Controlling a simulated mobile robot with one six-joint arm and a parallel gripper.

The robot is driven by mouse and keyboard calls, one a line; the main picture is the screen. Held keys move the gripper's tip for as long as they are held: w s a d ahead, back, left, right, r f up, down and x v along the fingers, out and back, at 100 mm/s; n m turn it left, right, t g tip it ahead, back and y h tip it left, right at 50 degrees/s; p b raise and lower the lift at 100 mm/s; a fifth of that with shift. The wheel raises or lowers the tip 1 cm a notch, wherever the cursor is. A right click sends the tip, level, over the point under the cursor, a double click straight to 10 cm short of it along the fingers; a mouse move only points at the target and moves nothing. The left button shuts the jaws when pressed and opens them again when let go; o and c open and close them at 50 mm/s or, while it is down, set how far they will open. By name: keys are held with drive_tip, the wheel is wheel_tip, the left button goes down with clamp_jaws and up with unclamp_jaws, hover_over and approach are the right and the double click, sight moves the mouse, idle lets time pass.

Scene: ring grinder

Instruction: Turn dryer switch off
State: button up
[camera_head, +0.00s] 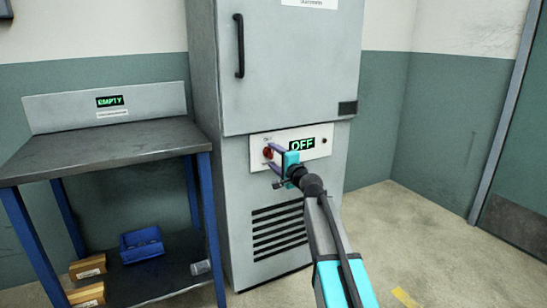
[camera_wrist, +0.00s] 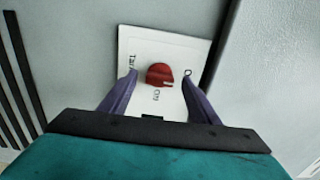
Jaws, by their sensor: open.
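The dryer (camera_head: 290,70) is a tall grey cabinet with a closed door. Its white control panel (camera_head: 318,146) has a display (camera_head: 302,144) that reads OFF in green. The red rotary switch (camera_head: 268,153) sits at the left of the panel. In the wrist view the red switch (camera_wrist: 159,75) sits on a white label plate with partly hidden lettering. My gripper (camera_wrist: 160,85) is open, with one purple finger on each side of the switch. A gap shows between each finger and the switch. In the head view my gripper (camera_head: 274,156) is at the panel, partly covering it.
A metal workbench (camera_head: 110,145) with blue legs stands to the left, with a display reading EMPTY (camera_head: 110,101). Its lower shelf holds a blue bin (camera_head: 142,244) and cardboard boxes (camera_head: 88,267). Vent slots (camera_head: 278,230) lie below the panel. The floor to the right (camera_head: 430,240) is clear.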

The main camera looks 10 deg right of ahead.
drive_tip(key=p+v, duration=0.2)
drive_tip(key=v, duration=1.1)
drive_tip(key=shift+w, duration=0.1)
drive_tip(key=shift+r, duration=0.15)
idle(0.4)
